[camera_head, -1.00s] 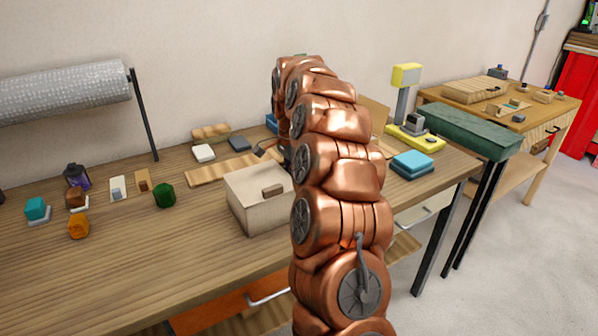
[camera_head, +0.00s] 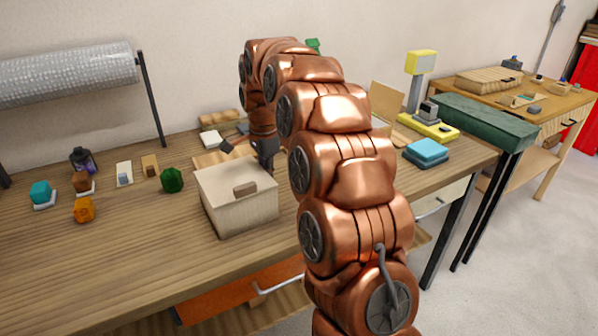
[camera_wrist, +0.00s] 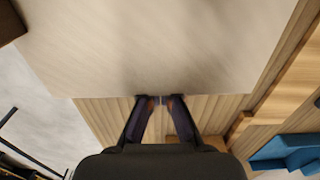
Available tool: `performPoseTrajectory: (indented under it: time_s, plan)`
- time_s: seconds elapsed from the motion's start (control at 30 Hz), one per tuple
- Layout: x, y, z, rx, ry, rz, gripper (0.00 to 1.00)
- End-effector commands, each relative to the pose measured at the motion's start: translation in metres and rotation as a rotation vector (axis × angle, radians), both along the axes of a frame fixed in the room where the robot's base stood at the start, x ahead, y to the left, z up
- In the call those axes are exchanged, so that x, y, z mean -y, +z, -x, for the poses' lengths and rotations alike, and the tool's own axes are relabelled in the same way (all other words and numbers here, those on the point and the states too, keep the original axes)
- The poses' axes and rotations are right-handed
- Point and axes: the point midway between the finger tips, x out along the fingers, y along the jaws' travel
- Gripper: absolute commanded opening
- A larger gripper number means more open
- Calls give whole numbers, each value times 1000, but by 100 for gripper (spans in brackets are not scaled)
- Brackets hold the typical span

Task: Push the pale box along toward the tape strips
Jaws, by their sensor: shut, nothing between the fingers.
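I cannot make out tape strips for certain.
Several small coloured items lie further left, including an orange block (camera_head: 84,209). A tan strip (camera_head: 212,160) lies behind the box. The front left table is bare.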

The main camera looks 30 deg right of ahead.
Motion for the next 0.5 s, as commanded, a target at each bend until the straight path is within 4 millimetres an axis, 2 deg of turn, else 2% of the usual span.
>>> performPoseTrajectory:
  time_s: [0.03, 0.3, 0.5]
  plan:
    - [-15, -2, 1, 1, 3, 4, 0]
    - [-96, 1, 4, 2, 1, 3, 0]
    - [-146, 2, 6, 1, -1, 1, 0]
